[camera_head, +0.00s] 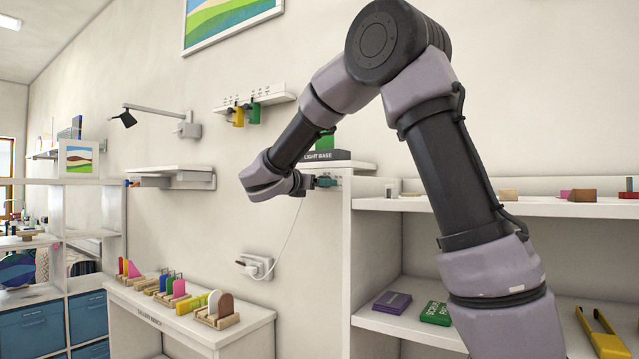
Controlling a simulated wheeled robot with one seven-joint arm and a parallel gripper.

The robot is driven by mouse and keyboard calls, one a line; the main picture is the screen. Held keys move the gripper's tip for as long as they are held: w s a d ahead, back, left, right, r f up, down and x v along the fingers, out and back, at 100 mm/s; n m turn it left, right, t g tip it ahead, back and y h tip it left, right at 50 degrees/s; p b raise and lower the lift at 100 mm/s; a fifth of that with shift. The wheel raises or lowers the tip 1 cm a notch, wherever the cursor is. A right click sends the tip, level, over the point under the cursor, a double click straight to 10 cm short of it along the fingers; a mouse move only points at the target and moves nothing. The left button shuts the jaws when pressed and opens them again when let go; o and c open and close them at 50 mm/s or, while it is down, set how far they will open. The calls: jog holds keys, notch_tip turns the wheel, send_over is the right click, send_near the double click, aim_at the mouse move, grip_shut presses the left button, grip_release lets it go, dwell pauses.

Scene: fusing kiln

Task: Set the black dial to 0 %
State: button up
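I cannot make out a black dial for certain. A dark base labelled "LIGHT BASE" (326,156), with a green piece (325,141) on it, stands on a small ledge at the top left of the white shelf unit. My arm reaches in from the right and bends down to the left. Its wrist is just below and left of the light base. My gripper (322,182) seems to be the small dark end pointing right, close to the shelf unit's side panel. Its fingers are too small to tell open from shut, and whatever it faces is hidden or unclear.
A white cable runs from below the wrist to a wall socket (256,266). A low bench (180,323) at lower left holds racks of coloured pieces. The shelf unit (400,206) on the right carries small objects and boxes. A wall ledge (181,171) stands left of the wrist.

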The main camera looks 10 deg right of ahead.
jog(key=v, duration=1)
jog(key=shift+s+a, duration=0.25)
jog(key=shift+s, duration=0.05)
jog(key=shift+r, duration=0.1)
